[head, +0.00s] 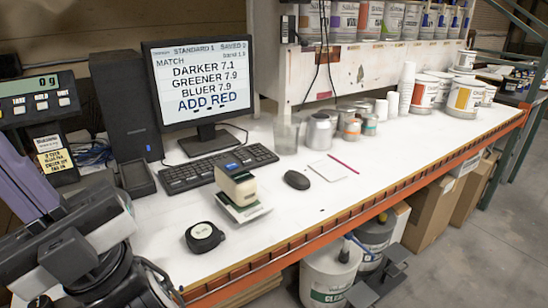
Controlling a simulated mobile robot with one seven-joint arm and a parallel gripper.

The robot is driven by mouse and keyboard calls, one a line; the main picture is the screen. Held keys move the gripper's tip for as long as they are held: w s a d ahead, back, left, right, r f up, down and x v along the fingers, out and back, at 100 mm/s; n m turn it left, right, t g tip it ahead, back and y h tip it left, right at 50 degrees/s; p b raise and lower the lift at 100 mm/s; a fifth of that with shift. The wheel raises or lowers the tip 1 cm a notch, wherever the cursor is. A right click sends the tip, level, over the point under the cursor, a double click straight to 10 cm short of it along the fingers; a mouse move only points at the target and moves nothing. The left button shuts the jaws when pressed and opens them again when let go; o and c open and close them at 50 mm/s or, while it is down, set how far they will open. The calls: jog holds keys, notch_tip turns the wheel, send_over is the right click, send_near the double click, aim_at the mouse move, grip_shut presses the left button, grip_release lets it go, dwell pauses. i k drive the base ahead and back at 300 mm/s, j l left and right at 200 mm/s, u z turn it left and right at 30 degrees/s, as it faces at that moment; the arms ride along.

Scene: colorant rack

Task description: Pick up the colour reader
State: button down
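My arm links fill the lower left.
A black tape measure (205,237) lies just in front of the reader. A keyboard (218,169) and monitor (197,85) stand behind it; a mouse (297,179) lies to its right. Cans and cups stand farther back. The orange bench edge (370,213) runs along the front.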

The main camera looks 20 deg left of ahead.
aim_at(239, 186)
jog(key=u, duration=1.5)
jog(key=i+l+u, duration=0.1)
jog(key=l, duration=0.35)
jog(key=l+u, duration=0.15)
jog(key=l, duration=0.35)
jog(key=i+l, duration=0.1)
jog(key=l, duration=0.5)
jog(key=i+l, duration=0.1)
jog(key=l, duration=0.45)
